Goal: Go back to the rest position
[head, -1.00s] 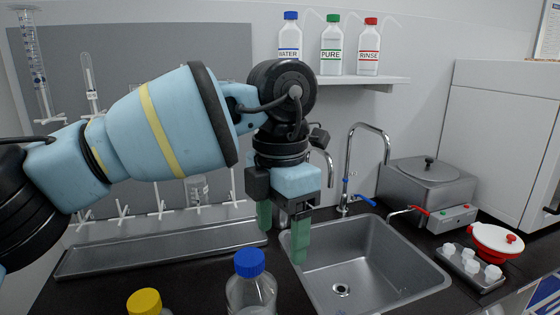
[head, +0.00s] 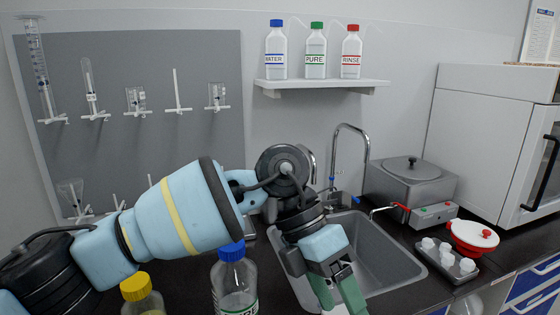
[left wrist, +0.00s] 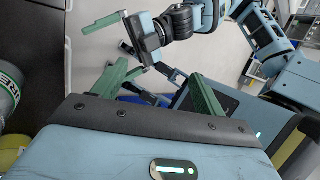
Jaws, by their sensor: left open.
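My left gripper (head: 340,303) hangs tilted over the front of the sink in the head view, its green fingers apart and nothing between them. The left wrist view shows the same fingers (left wrist: 158,80) spread and empty. My right gripper (left wrist: 117,47) shows near the top of the left wrist view, with its green fingers apart and no object seen between them. It is out of the head view.
A blue-capped bottle (head: 235,285) and a yellow-capped bottle (head: 142,296) stand left of my left gripper. The sink (head: 385,262) lies beneath and behind it. A shelf (head: 320,86) holds three bottles.

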